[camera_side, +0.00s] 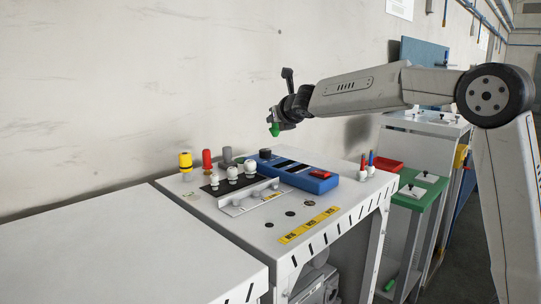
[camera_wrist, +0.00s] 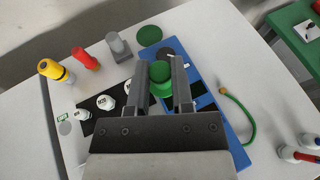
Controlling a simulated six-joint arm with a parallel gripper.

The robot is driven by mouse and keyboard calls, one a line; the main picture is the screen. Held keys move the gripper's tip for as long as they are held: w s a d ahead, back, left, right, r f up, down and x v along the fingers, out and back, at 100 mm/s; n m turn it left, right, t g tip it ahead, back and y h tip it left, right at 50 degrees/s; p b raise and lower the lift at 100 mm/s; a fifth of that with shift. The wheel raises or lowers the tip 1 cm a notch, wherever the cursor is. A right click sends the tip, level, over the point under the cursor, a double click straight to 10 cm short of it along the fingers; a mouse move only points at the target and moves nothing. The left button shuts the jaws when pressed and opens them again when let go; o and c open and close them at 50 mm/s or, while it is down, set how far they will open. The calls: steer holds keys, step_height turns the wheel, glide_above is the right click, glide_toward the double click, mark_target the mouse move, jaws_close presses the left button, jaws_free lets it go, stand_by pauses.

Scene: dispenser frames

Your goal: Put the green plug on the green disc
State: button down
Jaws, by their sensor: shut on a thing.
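My gripper (camera_side: 281,121) is raised above the white bench and shut on the green plug (camera_side: 275,130). In the wrist view the green plug (camera_wrist: 161,84) sits between the two dark fingers of my gripper (camera_wrist: 162,88). The green disc (camera_wrist: 149,36) lies flat and bare on the bench, beyond the fingers and next to the grey plug. In the side view the green disc (camera_side: 239,161) is partly hidden behind the things in front of it.
Yellow (camera_wrist: 55,71), red (camera_wrist: 86,59) and grey (camera_wrist: 119,47) plugs stand in a row left of the green disc. A blue panel box (camera_side: 295,171) with a black knob (camera_side: 265,154) lies close by. White-capped pieces (camera_side: 232,174) stand in front. A wall rises behind the bench.

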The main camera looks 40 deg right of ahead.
steer(key=shift+m+g+h, duration=0.4)
steer(key=shift+m+h, duration=0.3)
steer(key=shift+m, duration=0.2)
steer(key=shift+w+d+r, duration=0.15)
steer(key=shift+w+r, duration=0.1)
steer(key=shift+w, duration=0.45)
steer(key=shift+w+d+r, duration=0.15)
steer(key=shift+w+r, duration=0.05)
steer(key=shift+w, duration=0.45)
steer(key=shift+w+d+r, duration=0.15)
steer(key=shift+w+r, duration=0.1)
steer(key=shift+w, duration=0.45)
steer(key=shift+w+d+f, duration=0.45)
steer(key=shift+w+f, duration=1.1)
steer(key=shift+w, duration=0.65)
steer(key=shift+w+d+f, duration=0.4)
steer(key=shift+w+f, duration=1.15)
steer(key=shift+w, duration=0.6)
steer(key=shift+w+d+f, duration=0.45)
steer(key=shift+w+f, duration=1.1)
steer(key=shift+w, duration=0.65)
steer(key=shift+w+f, duration=0.1)
steer(key=shift+w+f, duration=0.2)
steer(key=shift+f, duration=1.6)
steer(key=shift+f, duration=0.3)
